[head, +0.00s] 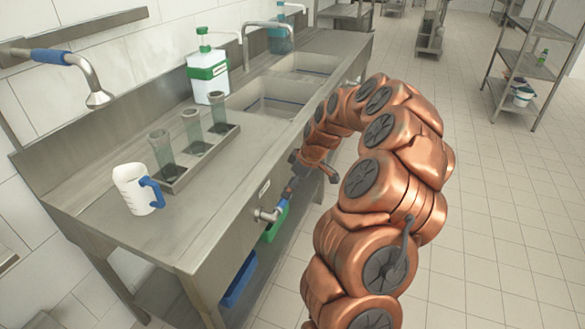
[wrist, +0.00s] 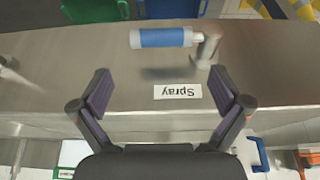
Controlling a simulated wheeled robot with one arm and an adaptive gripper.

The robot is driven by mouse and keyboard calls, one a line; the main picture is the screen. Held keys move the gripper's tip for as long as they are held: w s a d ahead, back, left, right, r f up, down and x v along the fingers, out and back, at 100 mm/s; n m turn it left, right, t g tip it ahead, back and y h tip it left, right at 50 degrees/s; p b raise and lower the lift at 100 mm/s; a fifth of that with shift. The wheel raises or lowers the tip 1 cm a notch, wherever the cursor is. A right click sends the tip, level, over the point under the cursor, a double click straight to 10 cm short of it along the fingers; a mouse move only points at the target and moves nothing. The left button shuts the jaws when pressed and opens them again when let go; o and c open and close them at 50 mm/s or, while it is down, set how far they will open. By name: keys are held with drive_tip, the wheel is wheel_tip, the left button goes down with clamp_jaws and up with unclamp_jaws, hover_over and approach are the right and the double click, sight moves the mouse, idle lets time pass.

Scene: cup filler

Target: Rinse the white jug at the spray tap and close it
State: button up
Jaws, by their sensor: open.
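The white jug (head: 132,190) with a blue handle stands upright on the steel counter; its handle (wrist: 261,154) shows at the lower right of the wrist view. The spray tap's nozzle (head: 99,98), with a blue grip (head: 51,57), hangs behind and above it; no water is visible. I cannot tell whether the nozzle is directly over the jug. The blue-handled spray valve (wrist: 163,38) sticks out from the counter front (head: 270,214), near a "Spray" label (wrist: 177,91). My gripper (wrist: 160,92) is open and empty, facing the label, with the valve beyond its fingertips.
A tray (head: 226,143) with three grey-green tumblers stands right of the jug. A white and green bottle (head: 207,72) and sinks (head: 270,102) lie farther along. Green (head: 274,226) and blue (head: 238,280) bins sit under the counter.

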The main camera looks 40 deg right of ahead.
sight(283, 200)
drive_tip(key=shift+p+x, duration=1.05)
drive_tip(key=shift+x, duration=3)
drive_tip(key=c, duration=1.1)
